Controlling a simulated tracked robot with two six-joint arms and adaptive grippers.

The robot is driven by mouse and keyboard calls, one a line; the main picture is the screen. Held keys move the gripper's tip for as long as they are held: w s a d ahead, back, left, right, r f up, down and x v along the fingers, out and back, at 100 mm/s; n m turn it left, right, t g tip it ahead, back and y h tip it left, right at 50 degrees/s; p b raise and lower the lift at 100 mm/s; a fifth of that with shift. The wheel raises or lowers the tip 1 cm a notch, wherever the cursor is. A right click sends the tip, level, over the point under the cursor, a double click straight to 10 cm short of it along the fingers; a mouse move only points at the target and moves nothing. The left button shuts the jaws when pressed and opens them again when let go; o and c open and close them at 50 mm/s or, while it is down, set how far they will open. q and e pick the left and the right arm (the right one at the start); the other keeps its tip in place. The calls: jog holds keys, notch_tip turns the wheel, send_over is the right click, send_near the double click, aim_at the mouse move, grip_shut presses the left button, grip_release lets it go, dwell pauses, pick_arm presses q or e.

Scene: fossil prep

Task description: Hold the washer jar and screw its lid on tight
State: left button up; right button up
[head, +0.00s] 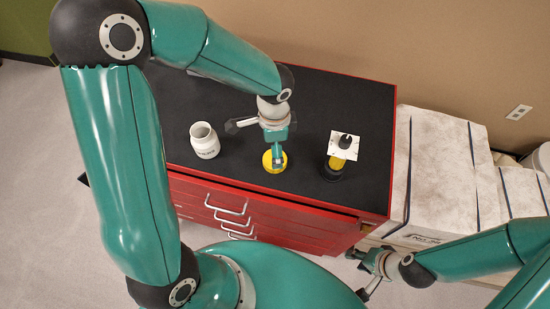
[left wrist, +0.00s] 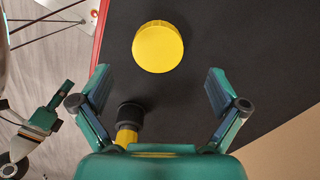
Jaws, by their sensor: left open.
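The white jar (head: 204,141) stands upright and open-topped on the black top of the red cabinet, with dark lettering on its side. A round yellow lid (head: 268,164) lies flat on the same top, to the right of the jar and apart from it. My left gripper (head: 278,157) is over the lid, pointing down and hiding part of it. In the left wrist view the lid (left wrist: 157,47) shows whole, ahead of the open, empty fingers (left wrist: 160,82). My right gripper (head: 361,276) is open and empty, low beside the cabinet's front right corner.
A yellow-and-black item with a white plate and black knob (head: 345,141) stands right of the lid; its lower part also shows in the left wrist view (left wrist: 127,135). Large white wrapped blocks (head: 440,165) stand right of the cabinet. The black top (head: 350,95) is clear behind.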

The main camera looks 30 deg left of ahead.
aim_at(267, 157)
pick_arm(q)
jog(key=shift+s+d+f, duration=0.1)
jog(key=shift+d+f, duration=0.05)
jog(key=shift+f, duration=2.75)
jog(key=c, duration=0.8)
